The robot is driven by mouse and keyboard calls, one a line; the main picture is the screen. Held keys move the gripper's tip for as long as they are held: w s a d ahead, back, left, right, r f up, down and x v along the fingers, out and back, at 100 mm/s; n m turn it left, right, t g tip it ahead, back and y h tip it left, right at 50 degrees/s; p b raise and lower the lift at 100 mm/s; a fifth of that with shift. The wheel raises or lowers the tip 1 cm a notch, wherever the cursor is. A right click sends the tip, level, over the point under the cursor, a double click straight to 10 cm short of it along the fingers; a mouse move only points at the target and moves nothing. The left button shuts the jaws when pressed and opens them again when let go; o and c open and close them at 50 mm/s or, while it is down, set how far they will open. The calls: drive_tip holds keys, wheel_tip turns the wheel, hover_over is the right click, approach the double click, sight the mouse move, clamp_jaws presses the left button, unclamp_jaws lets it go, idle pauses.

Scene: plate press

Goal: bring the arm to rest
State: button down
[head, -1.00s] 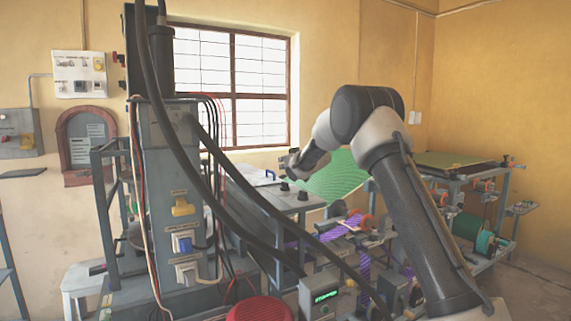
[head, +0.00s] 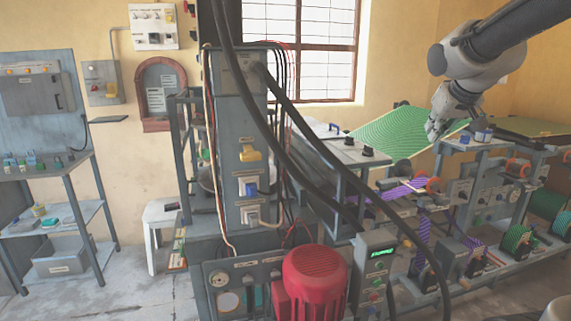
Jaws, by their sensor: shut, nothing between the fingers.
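My gripper (head: 432,132) is at the upper right of the head view, at the end of my grey and white arm, which reaches in from the top right corner. Its fingers point down and to the left and are shut with nothing between them. It appears in front of the green striped sheet (head: 385,137) behind the machine. I cannot tell its exact distance from the sheet.
A grey machine column (head: 238,130) with hanging black cables stands mid-view. A red motor (head: 315,275) and a control box with a green display (head: 376,255) are in front. A workbench (head: 60,190) stands left, a white stool (head: 158,218) beside it. Open floor lies lower left.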

drive_tip(key=s+f+g, duration=0.2)
drive_tip(key=s+f, duration=0.2)
drive_tip(key=s, duration=0.9)
drive_tip(key=s+f+g, duration=0.2)
drive_tip(key=s+f, duration=0.3)
drive_tip(key=s, duration=0.8)
drive_tip(key=shift+s+a+f+y, duration=0.2)
drive_tip(key=shift+s+a+y, duration=0.1)
drive_tip(key=shift+a+y, duration=0.1)
